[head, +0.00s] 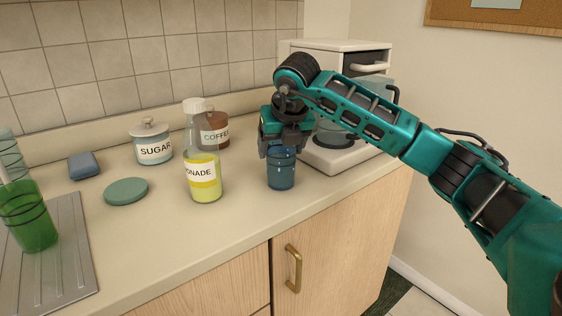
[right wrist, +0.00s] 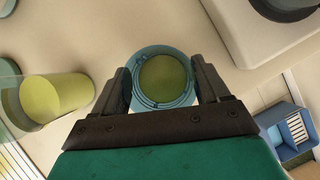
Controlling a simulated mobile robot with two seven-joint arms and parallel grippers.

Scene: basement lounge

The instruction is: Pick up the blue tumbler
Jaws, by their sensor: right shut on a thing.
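The blue tumbler (head: 281,173) stands upright on the counter, near its front edge and in front of the coffee machine. It also shows from above in the right wrist view (right wrist: 164,80), between the two fingers. My right gripper (head: 281,152) comes down over it from above and is shut on its upper part, one finger on each side. The base of the tumbler appears to be on or very near the countertop; I cannot tell whether there is a gap. My left gripper is not in view.
A lemonade bottle (head: 203,165) stands just left of the tumbler. Behind are a coffee jar (head: 214,132), a sugar jar (head: 152,145) and a white coffee machine (head: 335,158). A green coaster (head: 126,191), a sponge (head: 84,166) and a green cup (head: 30,220) are further left.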

